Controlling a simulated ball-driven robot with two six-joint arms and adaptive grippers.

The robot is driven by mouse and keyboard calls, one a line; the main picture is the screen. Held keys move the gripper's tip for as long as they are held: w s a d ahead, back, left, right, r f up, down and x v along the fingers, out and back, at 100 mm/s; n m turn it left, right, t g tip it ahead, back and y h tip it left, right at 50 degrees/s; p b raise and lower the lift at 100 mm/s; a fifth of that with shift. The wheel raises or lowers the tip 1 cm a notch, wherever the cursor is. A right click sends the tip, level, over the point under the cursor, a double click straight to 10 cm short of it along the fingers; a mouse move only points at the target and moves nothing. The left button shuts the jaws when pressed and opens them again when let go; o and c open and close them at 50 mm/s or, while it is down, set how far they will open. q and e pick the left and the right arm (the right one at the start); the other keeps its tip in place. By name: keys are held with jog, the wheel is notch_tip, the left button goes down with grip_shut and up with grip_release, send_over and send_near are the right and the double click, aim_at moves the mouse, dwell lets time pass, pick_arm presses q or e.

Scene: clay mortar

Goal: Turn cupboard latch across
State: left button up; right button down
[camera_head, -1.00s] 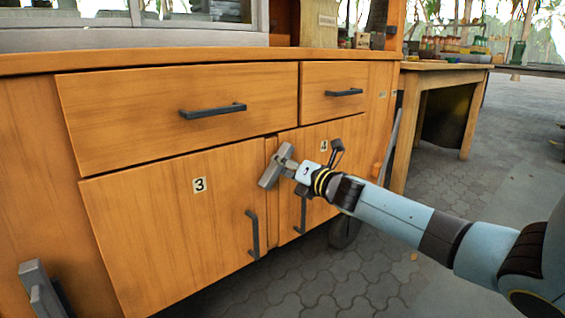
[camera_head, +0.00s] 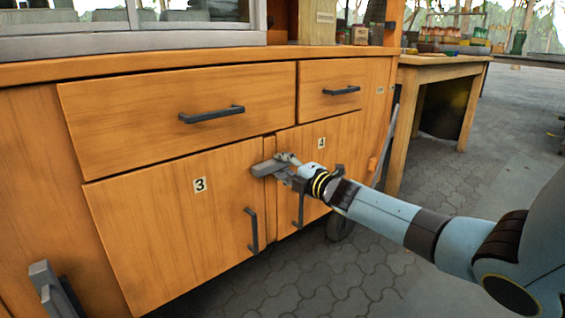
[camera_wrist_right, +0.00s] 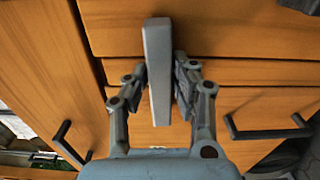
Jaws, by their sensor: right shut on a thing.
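The cupboard latch (camera_head: 263,169) is a grey bar at the top of the strip between door 3 (camera_head: 165,225) and door 4 (camera_head: 335,150). In the head view it lies close to level, its left end over the upper right corner of door 3. My right gripper (camera_head: 284,170) is shut on the latch and hides its right part. In the right wrist view, the bar (camera_wrist_right: 157,70) stands between the two fingers (camera_wrist_right: 160,80).
Dark handles stand upright on door 3 (camera_head: 252,231) and door 4 (camera_head: 299,210), close below the right gripper. Two drawers with bar handles (camera_head: 212,115) are above. A wooden table (camera_head: 440,72) stands at the right. Paved floor (camera_head: 350,270) is open in front.

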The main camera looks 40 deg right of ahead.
pick_arm(q)
jog(key=shift+s+r, duration=0.15)
jog(key=shift+r, duration=0.2)
pick_arm(e)
jog(key=shift+m, duration=0.3)
jog(key=shift+f, duration=0.1)
jog(key=c, duration=1.1)
grip_release()
jog(key=shift+d, duration=0.1)
jog(key=shift+s, duration=0.2)
jog(key=s, duration=0.7)
jog(key=s+d, duration=0.1)
jog(key=s, duration=0.3)
jog(key=shift+s, duration=0.35)
